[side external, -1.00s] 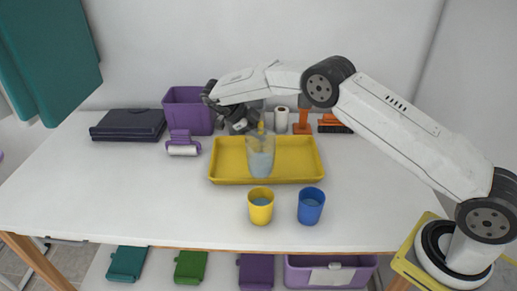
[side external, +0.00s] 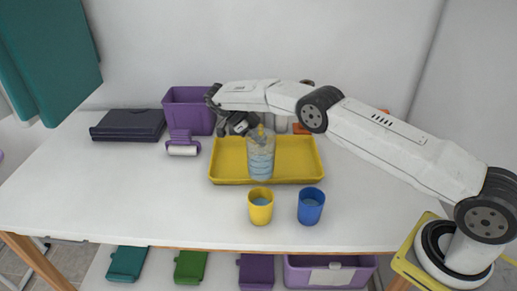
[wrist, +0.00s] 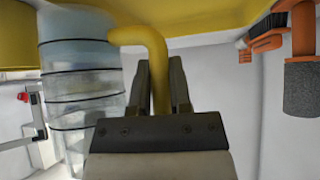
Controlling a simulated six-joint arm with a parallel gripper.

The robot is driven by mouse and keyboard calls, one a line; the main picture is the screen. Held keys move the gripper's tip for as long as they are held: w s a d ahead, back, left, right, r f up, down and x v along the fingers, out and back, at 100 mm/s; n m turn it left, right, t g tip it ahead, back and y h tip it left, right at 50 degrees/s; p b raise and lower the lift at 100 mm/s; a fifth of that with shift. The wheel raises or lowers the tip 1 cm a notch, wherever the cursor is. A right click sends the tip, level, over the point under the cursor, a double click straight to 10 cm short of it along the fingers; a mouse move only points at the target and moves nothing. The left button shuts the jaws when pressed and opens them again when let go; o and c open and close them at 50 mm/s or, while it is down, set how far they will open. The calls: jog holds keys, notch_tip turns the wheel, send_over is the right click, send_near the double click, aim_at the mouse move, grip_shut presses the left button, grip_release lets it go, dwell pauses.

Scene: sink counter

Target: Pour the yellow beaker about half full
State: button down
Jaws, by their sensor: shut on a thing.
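A clear pitcher (side external: 261,160) with dark ring lines, a yellow handle and pale blue liquid stands upright at the front of the yellow tray (side external: 226,165). I cannot tell whether its base touches the tray. My gripper (side external: 249,126) is behind it, shut on the yellow handle (wrist: 150,42); the wrist view shows the jaws (wrist: 160,75) on both sides of the handle and the pitcher wall (wrist: 82,95) at left. The yellow beaker (side external: 261,212) stands on the counter in front of the tray, with bluish liquid inside. The blue beaker (side external: 311,210), right of it, also holds liquid.
A purple bin (side external: 187,108), a purple roller (side external: 182,145) and a dark folded case (side external: 128,124) stand at the back left. Orange-handled tools (wrist: 265,38) are behind the tray, partly hidden by my arm. The counter's left and front are mostly clear.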

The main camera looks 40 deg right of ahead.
jog(key=shift+r, duration=0.1)
jog(key=shift+r, duration=2.45)
jog(key=shift+a, duration=0.15)
